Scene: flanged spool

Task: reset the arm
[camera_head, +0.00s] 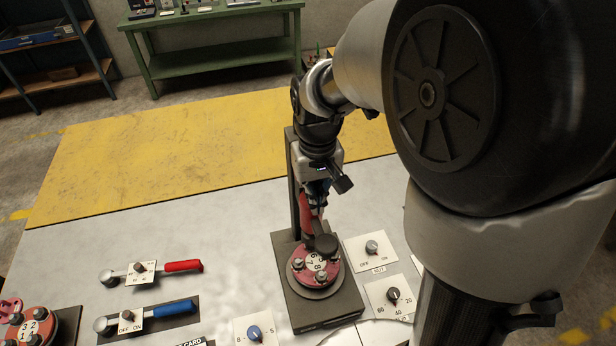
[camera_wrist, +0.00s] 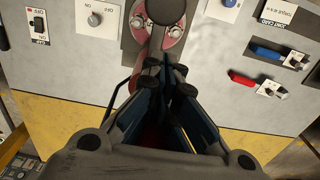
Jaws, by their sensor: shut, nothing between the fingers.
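My gripper (camera_head: 318,207) points down just behind the red flanged spool (camera_head: 302,272). Its dark fingers (camera_wrist: 167,82) are drawn together at the tips in the wrist view, with nothing seen between them. The spool sits on a dark base block (camera_head: 318,312) and has bolts and a numbered white plate on its round face. In the wrist view part of the red flange (camera_wrist: 172,34) shows beyond the fingertips. A red upright piece stands close behind the fingers in the head view; I cannot tell whether they touch it.
Knob plates (camera_head: 371,249) lie right of the base block. A red-handled lever (camera_head: 183,266) and a blue-handled lever (camera_head: 175,308) lie left. Another red numbered flange (camera_head: 32,328) is at the far left. A yellow floor area (camera_head: 150,150) lies behind the grey table.

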